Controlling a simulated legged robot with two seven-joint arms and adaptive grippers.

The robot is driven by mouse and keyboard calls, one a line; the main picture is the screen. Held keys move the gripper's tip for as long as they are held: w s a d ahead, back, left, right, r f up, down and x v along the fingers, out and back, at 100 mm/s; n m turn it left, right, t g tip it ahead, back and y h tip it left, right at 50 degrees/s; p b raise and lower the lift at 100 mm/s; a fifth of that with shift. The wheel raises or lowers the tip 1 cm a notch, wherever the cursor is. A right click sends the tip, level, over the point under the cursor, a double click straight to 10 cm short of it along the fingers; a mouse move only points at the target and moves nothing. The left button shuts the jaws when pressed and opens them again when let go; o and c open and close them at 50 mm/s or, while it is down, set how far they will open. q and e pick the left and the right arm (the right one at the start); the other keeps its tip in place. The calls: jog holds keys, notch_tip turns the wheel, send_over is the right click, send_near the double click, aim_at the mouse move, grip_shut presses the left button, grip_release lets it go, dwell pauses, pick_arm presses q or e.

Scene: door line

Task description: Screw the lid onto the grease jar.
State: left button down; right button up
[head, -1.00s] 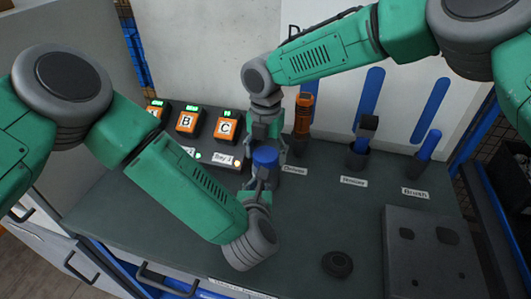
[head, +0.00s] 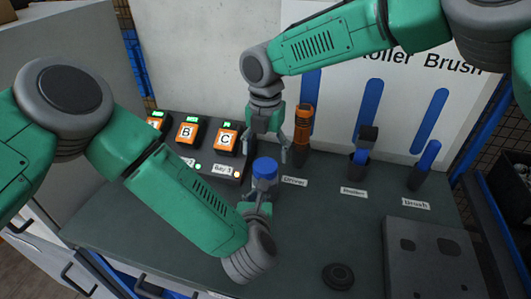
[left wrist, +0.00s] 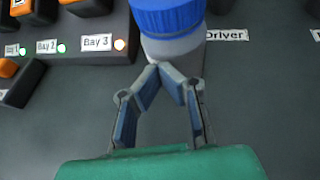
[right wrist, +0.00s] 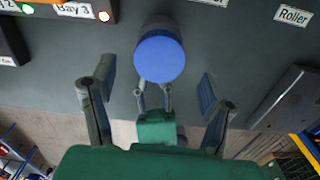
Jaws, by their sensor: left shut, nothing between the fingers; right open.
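The grease jar (head: 260,183) is a pale grey cylinder, upright on the dark bench. Its blue lid (head: 264,167) sits on top and looks level; I cannot tell how tight it is. My left gripper (head: 259,194) is low at the jar's near side. In the left wrist view its fingertips (left wrist: 172,68) meet in front of the jar body (left wrist: 172,50), with nothing between them; whether they touch the jar is unclear. My right gripper (head: 270,150) is open above the lid and apart from it. The right wrist view looks down on the lid (right wrist: 160,57) between the spread fingers (right wrist: 157,85).
The orange bay units (head: 227,138) stand behind and left of the jar. An orange driver (head: 303,125), a roller (head: 363,145) and a brush (head: 426,163) stand in holders at right. A black disc (head: 338,276) and a grey plate (head: 430,250) lie front right.

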aim_at(265, 164)
notch_tip(265, 164, up, 3)
jog(key=n, duration=0.4)
jog(key=shift+s+a+f, duration=0.1)
jog(key=shift+f, duration=0.1)
jog(key=shift+r+n, duration=0.5)
jog(key=shift+n, duration=0.2)
jog(key=shift+f, duration=0.1)
jog(key=shift+f, duration=3.95)
